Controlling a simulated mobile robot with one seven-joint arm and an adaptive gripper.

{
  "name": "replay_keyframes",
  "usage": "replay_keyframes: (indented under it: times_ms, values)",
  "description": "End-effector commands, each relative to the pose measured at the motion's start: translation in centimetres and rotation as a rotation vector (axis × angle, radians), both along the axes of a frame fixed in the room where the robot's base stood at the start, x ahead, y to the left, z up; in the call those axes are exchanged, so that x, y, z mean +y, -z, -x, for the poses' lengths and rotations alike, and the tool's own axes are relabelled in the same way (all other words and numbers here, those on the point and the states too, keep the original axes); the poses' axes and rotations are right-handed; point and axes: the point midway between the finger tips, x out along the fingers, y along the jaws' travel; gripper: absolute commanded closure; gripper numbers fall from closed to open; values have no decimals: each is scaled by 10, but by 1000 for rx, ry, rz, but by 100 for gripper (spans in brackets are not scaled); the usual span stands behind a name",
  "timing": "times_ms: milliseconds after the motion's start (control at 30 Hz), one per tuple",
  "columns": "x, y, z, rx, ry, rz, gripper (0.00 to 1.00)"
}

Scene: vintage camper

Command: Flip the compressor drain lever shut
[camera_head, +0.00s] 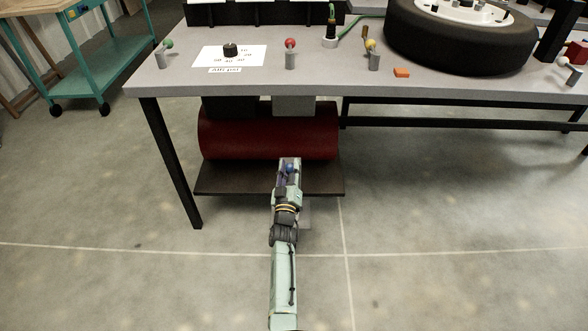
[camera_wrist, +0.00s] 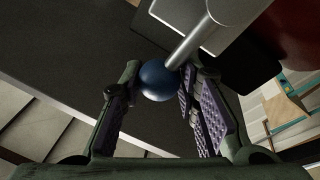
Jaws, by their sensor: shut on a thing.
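The compressor is a dark red tank (camera_head: 265,135) on a dark low shelf (camera_head: 235,180) under the workbench. The drain lever is a grey rod (camera_wrist: 205,38) ending in a blue ball knob (camera_wrist: 158,82); in the head view the knob (camera_head: 290,168) shows at my fingertips. My gripper (camera_wrist: 160,78) has its purple-padded fingers on either side of the knob and is shut on it. The rod slants up and right from the knob in the wrist view. The lever's base is not clearly visible, and my arm covers part of the shelf in the head view.
The grey workbench (camera_head: 200,75) overhangs the tank. Levers with green (camera_head: 168,44), red (camera_head: 290,43), yellow (camera_head: 370,43) and white (camera_head: 562,61) knobs stand on it, with a tyre (camera_head: 455,45) at right. A table leg (camera_head: 172,165) stands left. Floor in front is open.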

Motion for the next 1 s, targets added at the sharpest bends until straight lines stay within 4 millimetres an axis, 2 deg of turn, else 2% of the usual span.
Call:
replay_keyframes:
  times_ms: [33,300,733,767,1000]
  values:
    - [-5,7,1,12,10,22,100]
    - [-2,6,1,12,12,88,100]
    - [-1,6,1,12,11,98,100]
    - [-1,6,1,12,11,98,70]
    - [2,4,1,8,7,94,54]
